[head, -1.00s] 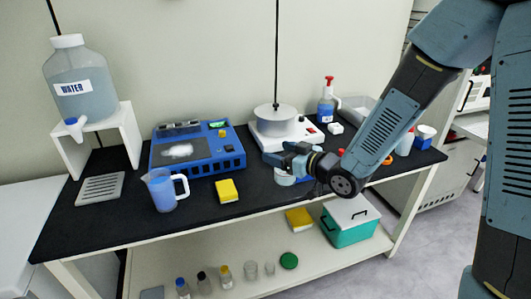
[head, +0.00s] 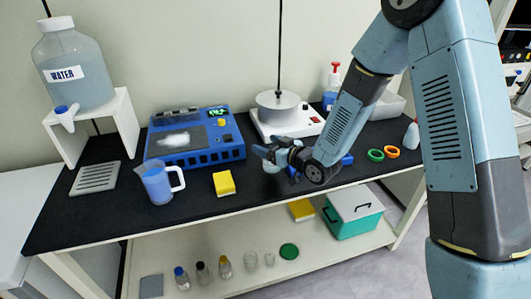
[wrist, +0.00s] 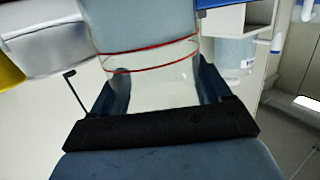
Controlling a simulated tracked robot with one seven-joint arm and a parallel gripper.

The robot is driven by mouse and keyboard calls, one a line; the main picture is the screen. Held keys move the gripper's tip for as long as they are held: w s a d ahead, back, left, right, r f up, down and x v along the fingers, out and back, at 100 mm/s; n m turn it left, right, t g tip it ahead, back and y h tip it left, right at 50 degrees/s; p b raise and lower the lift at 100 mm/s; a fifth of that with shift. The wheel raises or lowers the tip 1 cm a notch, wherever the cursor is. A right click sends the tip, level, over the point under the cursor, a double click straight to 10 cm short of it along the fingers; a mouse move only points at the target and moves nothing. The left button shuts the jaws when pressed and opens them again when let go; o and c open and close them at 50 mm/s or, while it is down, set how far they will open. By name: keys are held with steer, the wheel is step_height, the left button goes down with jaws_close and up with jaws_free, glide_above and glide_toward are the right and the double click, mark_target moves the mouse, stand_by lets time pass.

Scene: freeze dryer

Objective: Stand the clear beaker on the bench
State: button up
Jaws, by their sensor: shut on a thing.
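My gripper (head: 268,158) is shut on the clear beaker, over the front part of the black bench (head: 120,220), right of the yellow sponge. In the wrist view the beaker (wrist: 155,85) is a clear cylinder with red lines around it, between the two fingers of my gripper (wrist: 160,95). In the head view the fingers mostly hide it, and I cannot tell whether its base touches the bench top.
A blue device (head: 195,140), a blue jug (head: 158,184), a yellow sponge (head: 223,183) and a hot plate with a pot (head: 283,112) stand around. Green (head: 376,155) and orange (head: 392,152) rings lie right. Bare bench top shows between sponge and gripper.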

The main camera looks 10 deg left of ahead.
steer(key=shift+w+a+f, duration=0.2)
steer(key=shift+w+f, duration=0.15)
steer(key=shift+f, duration=0.15)
step_height(320, 180, down, 3)
steer(key=shift+w+r, duration=0.1)
steer(key=shift+r, duration=0.1)
steer(key=shift+a+f, duration=0.1)
steer(key=shift+f, duration=0.15)
steer(key=o, duration=1.2)
steer(key=shift+f, duration=0.1)
steer(key=shift+c, duration=0.2)
steer(key=v, duration=1.2)
